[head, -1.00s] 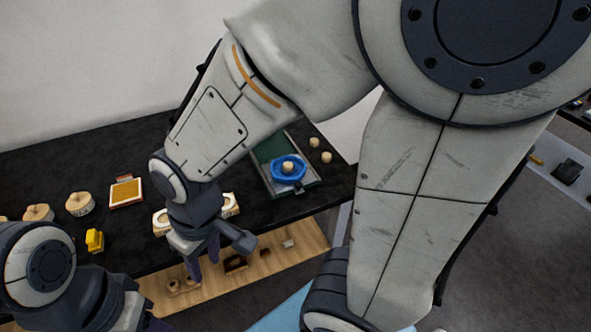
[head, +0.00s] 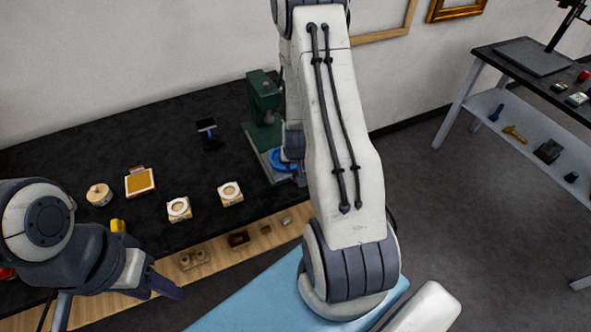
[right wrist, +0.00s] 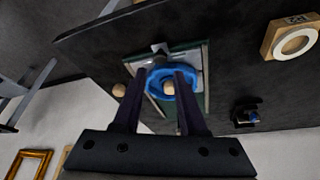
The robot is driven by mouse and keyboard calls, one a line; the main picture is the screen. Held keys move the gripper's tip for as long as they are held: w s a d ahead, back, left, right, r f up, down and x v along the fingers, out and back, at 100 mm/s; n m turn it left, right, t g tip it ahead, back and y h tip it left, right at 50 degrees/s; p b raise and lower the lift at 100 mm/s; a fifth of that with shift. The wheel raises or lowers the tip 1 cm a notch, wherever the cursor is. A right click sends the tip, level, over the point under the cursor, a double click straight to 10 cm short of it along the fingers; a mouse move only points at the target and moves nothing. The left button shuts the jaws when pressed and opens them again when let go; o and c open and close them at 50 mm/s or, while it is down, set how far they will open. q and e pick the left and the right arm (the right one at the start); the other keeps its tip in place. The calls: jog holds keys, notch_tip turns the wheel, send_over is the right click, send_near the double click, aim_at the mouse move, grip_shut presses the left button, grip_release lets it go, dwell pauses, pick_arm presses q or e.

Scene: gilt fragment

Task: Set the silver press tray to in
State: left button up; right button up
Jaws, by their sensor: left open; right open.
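The green press (head: 264,100) stands at the right end of the black table, partly hidden by my right arm. Its silver tray (head: 262,160) shows low at its front, with a blue ring (head: 276,158) on it. In the right wrist view, the silver tray (right wrist: 192,60) carries the blue ring (right wrist: 158,74) around a pale round piece (right wrist: 169,88). My right gripper (right wrist: 160,76) is open, its fingertips overlapping the ring in that view; contact cannot be told. In the head view it is hidden behind my arm. My left gripper (head: 162,286) is open and empty before the table.
Two pale blocks with round tops (head: 230,192) and an orange-topped frame (head: 140,181) sit left of the press. A small black stand (head: 208,132) is behind them. A wooden shelf (head: 220,250) runs below the table front. Floor right of the press is clear.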

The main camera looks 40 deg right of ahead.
aim_at(295, 173)
jog(key=shift+p+x, duration=0.6)
jog(key=shift+x, duration=2.6)
jog(key=shift+c, duration=0.3)
grip_shut()
